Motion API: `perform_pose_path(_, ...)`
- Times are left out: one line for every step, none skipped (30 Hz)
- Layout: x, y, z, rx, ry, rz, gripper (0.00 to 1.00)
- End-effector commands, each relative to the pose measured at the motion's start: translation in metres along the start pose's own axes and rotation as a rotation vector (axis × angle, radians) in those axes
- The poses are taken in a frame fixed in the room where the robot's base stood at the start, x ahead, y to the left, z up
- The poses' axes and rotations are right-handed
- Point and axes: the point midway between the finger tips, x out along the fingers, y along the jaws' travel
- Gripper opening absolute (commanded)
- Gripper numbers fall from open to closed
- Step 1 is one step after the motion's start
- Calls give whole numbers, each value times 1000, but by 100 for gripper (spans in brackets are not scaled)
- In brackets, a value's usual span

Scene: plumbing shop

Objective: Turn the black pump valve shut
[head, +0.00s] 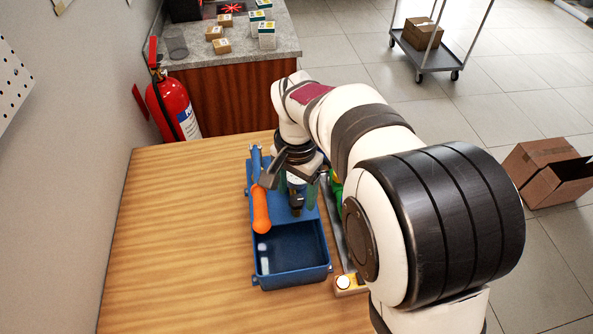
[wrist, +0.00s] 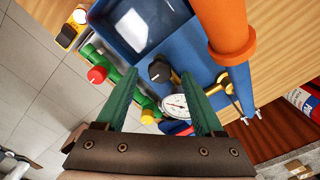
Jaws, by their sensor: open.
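The blue test pump stands on the wooden bench, with its open tank (head: 291,278) toward the front; the tank also shows in the wrist view (wrist: 140,22). The black pump valve (wrist: 159,70) is a dark knob on the blue body, beside a round white gauge (wrist: 177,106). In the head view the valve (head: 296,210) shows just below my gripper (head: 298,188). My gripper is open and points down at the pump. In the wrist view its two green fingers (wrist: 158,77) stand either side of the knob; whether they touch it I cannot tell.
The pump's orange handle (head: 261,210) lies close to the left of my gripper. Green fittings with a red knob (wrist: 97,75) and a yellow knob (wrist: 147,117) lie beside the pump. A small yellow-and-white box (head: 350,284) is at front right. The bench's left side is clear.

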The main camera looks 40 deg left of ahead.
Motion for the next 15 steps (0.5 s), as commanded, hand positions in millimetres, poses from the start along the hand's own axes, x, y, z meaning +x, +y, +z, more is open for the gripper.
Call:
perform_pose_path(-12, -1, -1, 0, 4, -4, 70)
perform_pose_path(-20, -1, -1, 1, 5, -5, 70)
perform_pose_path(-33, -1, -1, 1, 4, -5, 70)
perform_pose_path(-43, -1, -1, 1, 5, -5, 70)
perform_pose_path(-53, -1, -1, 1, 5, -6, 70)
perform_pose_path(-67, -1, -1, 1, 5, -5, 70)
perform_pose_path(-77, -1, -1, 1, 5, -6, 70)
perform_pose_path(-86, -1, -1, 1, 6, -5, 70)
perform_pose_path(-98, -1, 0, 1, 4, -5, 70)
perform_pose_path(-105, -1, -1, 1, 5, -4, 70)
perform_pose_path(-112, -1, -1, 0, 4, -4, 70)
perform_pose_path(-121, 0, 0, 1, 4, -4, 70)
perform_pose_path(-126, -1, -1, 0, 4, -4, 70)
perform_pose_path(-131, 0, 0, 0, 3, -2, 70)
perform_pose_path(-136, 0, 0, 1, 3, -2, 70)
